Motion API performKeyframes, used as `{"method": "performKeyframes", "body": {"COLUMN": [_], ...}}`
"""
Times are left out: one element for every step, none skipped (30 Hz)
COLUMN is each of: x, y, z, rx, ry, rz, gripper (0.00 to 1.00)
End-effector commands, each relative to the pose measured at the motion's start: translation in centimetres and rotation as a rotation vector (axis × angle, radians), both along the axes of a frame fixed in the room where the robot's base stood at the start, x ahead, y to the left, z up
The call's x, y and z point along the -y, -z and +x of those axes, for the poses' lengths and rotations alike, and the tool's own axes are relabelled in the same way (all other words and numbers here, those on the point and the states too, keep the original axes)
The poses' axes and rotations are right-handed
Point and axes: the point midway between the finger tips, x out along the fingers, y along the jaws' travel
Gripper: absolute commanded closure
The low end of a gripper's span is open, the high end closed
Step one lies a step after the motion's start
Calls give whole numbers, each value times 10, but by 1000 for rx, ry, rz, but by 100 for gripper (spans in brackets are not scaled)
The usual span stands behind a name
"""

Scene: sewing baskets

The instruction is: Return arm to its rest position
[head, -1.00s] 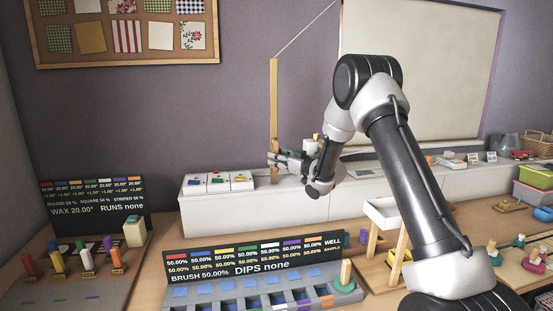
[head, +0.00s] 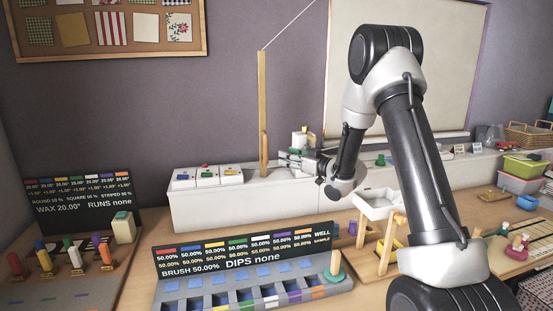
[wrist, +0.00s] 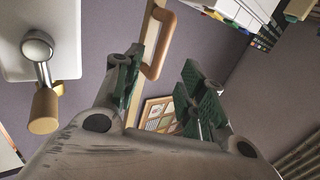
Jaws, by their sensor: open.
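My gripper (head: 290,158) is open and empty in the head view, just right of a tall wooden post (head: 262,100) with a wooden handle (head: 264,147) on its lower part. In the wrist view my two green-padded fingers (wrist: 160,82) are spread apart. The handle (wrist: 158,45) shows beyond the fingertips, with no finger closed on it. My arm is bent, rising from the lower right and coming down to the gripper above the white back counter.
A white ledge (head: 200,210) runs along the wall with small trays (head: 205,174) on it. A thin cord runs up from the post top. A dip-well rack (head: 245,285), a wax display (head: 75,185) and a wooden stand with a white tray (head: 378,203) occupy the bench. Bins (head: 520,167) stand at right.

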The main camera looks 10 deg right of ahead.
Motion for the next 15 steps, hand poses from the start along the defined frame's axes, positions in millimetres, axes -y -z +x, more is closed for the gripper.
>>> {"method": "performKeyframes", "body": {"x": [2, 4, 8, 13, 18, 26, 33, 40, 50, 58, 66, 75, 81, 87, 95], "y": [-7, -11, -19, -26, -33, -44, -53, -62, -72, -78, -85, -92, -97, -101, -106], "z": [0, -1, -2, -3, -6, -11, -17, -25, -37, -48, -60, -77, -92, -108, -131], "rx": [-4, -11, -26, -41, -59, -89, -115, -143, -184, -219, -253, -301, -339, -378, -432], "ry": [13, 28, 53, 78, 106, 149, 185, 222, 272, 308, 343, 386, 417, 446, 481], "rz": [-16, -33, -62, -88, -117, -157, -186, -216, -251, -273, -294, -318, -333, -344, -358], "gripper": [59, 59, 59, 59, 59, 59, 59, 59, 59, 59, 59, 59, 59, 59, 59]}}
